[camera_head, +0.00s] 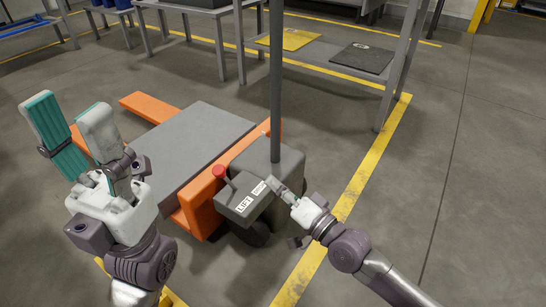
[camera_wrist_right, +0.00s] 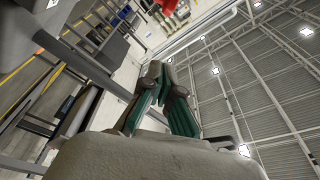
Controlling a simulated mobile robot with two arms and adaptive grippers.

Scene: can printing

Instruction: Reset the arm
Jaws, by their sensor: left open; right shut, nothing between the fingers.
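My left gripper (camera_head: 84,125) is at the left of the head view, raised in the foreground, with its two green-padded fingers spread apart and nothing between them. My right gripper (camera_head: 273,184) is shut and empty, close to the dark grey control box of the lift (camera_head: 246,190). Whether its fingertips touch the box is hard to tell. In the right wrist view, the right gripper's green-padded fingers (camera_wrist_right: 158,75) meet at their tips, and a red part shows at the top beyond them.
The orange lift with a grey platform (camera_head: 187,150) and a red button (camera_head: 218,171) stands on the floor, with a dark post rising from it. A table (camera_head: 320,50) holding a yellow and a black mat is behind. The floor at right is clear.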

